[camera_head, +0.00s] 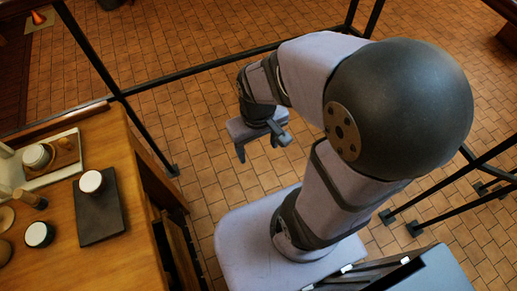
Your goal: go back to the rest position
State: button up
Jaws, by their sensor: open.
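My gripper (258,150) hangs from my folded arm, near the middle of the picture. Its two dark fingers are apart, with only floor tiles visible between them. It is empty and sits to the right of the wooden counter (140,252), clear of its edge. My arm's large dark joint and pale links fill much of the right half.
On the counter, a dark mat (100,229) carries a white-topped cup (91,181). Black rails (205,67) cross behind. Tiled floor (205,120) lies between counter and arm.

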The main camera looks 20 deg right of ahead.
jog(key=shift+s+a+m, duration=0.15)
jog(key=shift+s+m, duration=0.25)
jog(key=shift+s, duration=0.2)
notch_tip(320, 180, up, 9)
jog(key=p, duration=0.9)
